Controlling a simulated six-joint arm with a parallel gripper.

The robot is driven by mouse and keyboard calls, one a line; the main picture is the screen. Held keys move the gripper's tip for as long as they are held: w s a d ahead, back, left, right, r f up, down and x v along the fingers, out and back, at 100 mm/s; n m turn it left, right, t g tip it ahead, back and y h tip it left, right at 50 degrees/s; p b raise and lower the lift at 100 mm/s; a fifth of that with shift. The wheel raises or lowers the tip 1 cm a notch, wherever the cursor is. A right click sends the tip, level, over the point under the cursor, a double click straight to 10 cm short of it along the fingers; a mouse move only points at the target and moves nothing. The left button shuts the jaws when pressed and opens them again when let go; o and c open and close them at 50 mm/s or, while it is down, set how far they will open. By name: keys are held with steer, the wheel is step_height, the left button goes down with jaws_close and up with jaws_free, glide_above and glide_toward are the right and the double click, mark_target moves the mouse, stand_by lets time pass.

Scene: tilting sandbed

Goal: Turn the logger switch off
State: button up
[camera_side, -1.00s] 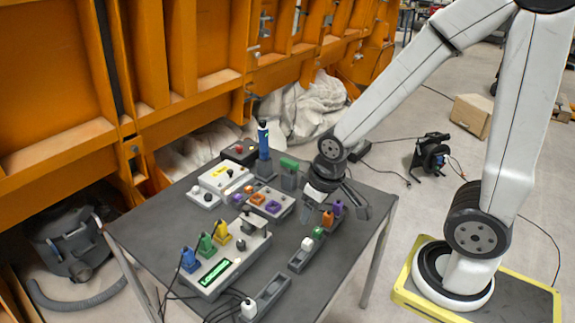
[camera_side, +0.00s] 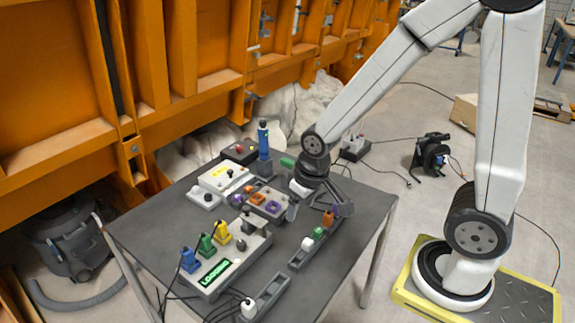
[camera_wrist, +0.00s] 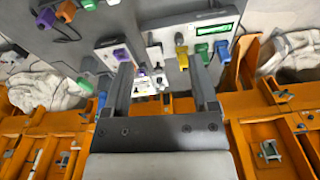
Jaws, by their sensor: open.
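The logger (camera_side: 222,285), a pale box with a lit green display (camera_side: 214,272), lies on the table's near left part. Blue (camera_side: 189,260), green (camera_side: 206,245) and yellow (camera_side: 221,232) plugs stand along its left side. A dark knob-like part (camera_side: 247,216) and a small dark knob (camera_side: 241,244) sit at its far end; I cannot tell which is the switch. The logger (camera_wrist: 170,31) also shows in the wrist view, beyond the fingers. My gripper (camera_wrist: 162,88) is open and empty. In the side view my gripper (camera_side: 315,206) is over the table, right of the logger, apart from it.
A tray with orange and purple pieces (camera_side: 265,204) lies beside my gripper. A white box with a yellow label (camera_side: 223,178) and a blue upright bottle-like object (camera_side: 263,140) stand behind. Dark racks (camera_side: 300,258) lie near the right edge. Cables run off the front left.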

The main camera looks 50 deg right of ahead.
steer(key=w+a+f+m+g, duration=0.1)
steer(key=w+f+m, duration=0.3)
steer(key=w, duration=0.6)
steer(key=m+g, duration=0.1)
steer(key=m, duration=0.2)
glide_above(241, 243)
step_height(241, 243, down, 8)
steer(key=shift+f, duration=0.2)
steer(key=shift+f, duration=3.9)
jaws_close()
